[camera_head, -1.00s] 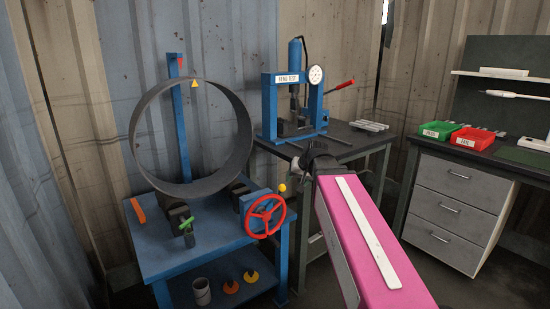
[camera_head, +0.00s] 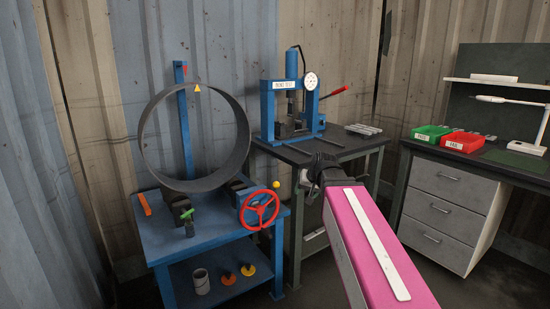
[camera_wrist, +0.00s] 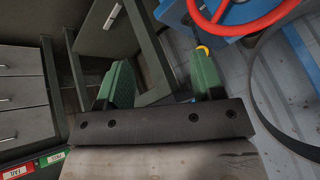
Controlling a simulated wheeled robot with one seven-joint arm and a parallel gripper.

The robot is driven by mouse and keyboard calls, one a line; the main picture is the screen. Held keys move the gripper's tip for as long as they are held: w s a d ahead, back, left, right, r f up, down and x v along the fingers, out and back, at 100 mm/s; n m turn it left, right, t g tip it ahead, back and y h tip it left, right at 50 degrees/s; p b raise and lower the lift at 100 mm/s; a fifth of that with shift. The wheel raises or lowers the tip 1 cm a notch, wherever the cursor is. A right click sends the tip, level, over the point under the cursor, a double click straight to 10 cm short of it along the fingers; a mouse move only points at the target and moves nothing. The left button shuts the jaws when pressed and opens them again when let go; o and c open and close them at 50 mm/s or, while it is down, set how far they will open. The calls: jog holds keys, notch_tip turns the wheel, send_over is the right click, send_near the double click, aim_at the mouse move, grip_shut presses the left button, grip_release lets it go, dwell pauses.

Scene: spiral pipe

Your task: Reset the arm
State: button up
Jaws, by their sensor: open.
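My gripper (camera_head: 325,165) is at the end of my pink arm, in front of the dark table in the head view. In the wrist view its two green fingers (camera_wrist: 160,85) stand wide apart with nothing between them. A large grey pipe ring (camera_head: 148,135) stands upright on the blue bench (camera_head: 215,235), to the left of my gripper. The red handwheel (camera_head: 259,210) is on the bench's right side. The wheel also shows at the top right of the wrist view (camera_wrist: 240,22). My gripper is apart from the ring and the wheel.
A blue press (camera_head: 268,105) stands on the dark table (camera_head: 345,145) behind my gripper. A grey drawer cabinet (camera_head: 440,205) with green (camera_head: 430,133) and red bins (camera_head: 461,142) is at the right. A cup (camera_head: 201,281) sits on the bench's lower shelf. Corrugated walls close off the back.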

jog(key=s+d+f+g+h, duration=0.1)
jog(key=s+f, duration=0.3)
jog(key=f, duration=0.4)
jog(key=s+d+f+g+h, duration=0.1)
jog(key=s+d+f+g, duration=0.1)
jog(key=s+f, duration=0.3)
jog(key=s+d+f+g+h, duration=0.1)
jog(key=s+d+f, duration=0.3)
jog(key=f, duration=0.9)
jog(key=shift+s+g, duration=0.7)
jog(key=shift+g, duration=0.1)
